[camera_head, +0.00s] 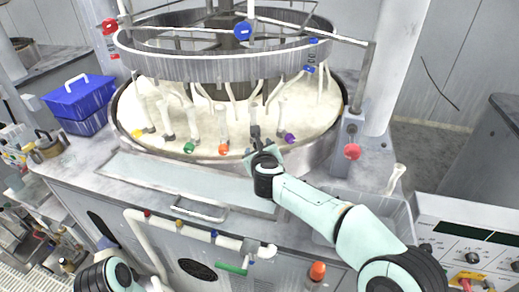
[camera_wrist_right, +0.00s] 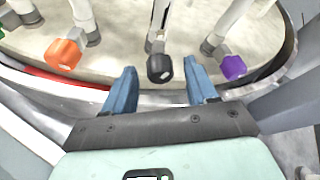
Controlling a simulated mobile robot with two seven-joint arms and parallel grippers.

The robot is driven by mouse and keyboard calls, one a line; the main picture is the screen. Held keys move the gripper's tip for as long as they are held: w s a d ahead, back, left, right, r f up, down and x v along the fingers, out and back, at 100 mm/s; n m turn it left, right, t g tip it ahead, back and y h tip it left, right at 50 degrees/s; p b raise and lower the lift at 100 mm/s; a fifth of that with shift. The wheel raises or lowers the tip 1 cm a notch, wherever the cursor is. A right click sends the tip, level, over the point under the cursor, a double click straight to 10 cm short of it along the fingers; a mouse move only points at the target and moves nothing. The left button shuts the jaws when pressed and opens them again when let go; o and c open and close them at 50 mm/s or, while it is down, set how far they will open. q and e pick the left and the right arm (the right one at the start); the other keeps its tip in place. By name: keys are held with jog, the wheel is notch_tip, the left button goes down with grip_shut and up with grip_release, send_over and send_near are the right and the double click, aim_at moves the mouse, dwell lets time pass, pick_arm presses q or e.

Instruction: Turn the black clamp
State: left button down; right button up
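The black clamp (camera_wrist_right: 159,68) is a dark knob at the foot of a white post on the cream platen (camera_wrist_right: 125,68), between an orange clamp (camera_wrist_right: 63,54) and a purple clamp (camera_wrist_right: 233,67). In the head view my right gripper (camera_head: 257,140) reaches over the platen's front rim and largely hides the black clamp. My left gripper is out of view; only part of that arm shows at the lower left.
A green clamp (camera_head: 188,148) and a yellow clamp (camera_head: 138,133) are farther left on the platen. A metal ring (camera_head: 165,68) with blue and red knobs hangs above. A blue box (camera_head: 80,100) stands at left. A red knob (camera_head: 352,151) is right of the platen.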

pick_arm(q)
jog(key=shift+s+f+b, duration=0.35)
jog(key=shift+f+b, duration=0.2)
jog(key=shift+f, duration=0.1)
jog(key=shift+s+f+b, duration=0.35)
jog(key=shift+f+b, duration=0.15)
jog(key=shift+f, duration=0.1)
pick_arm(e)
jog(key=v, duration=1.3)
jog(key=shift+s+r, duration=0.1)
jog(key=shift+s, duration=0.15)
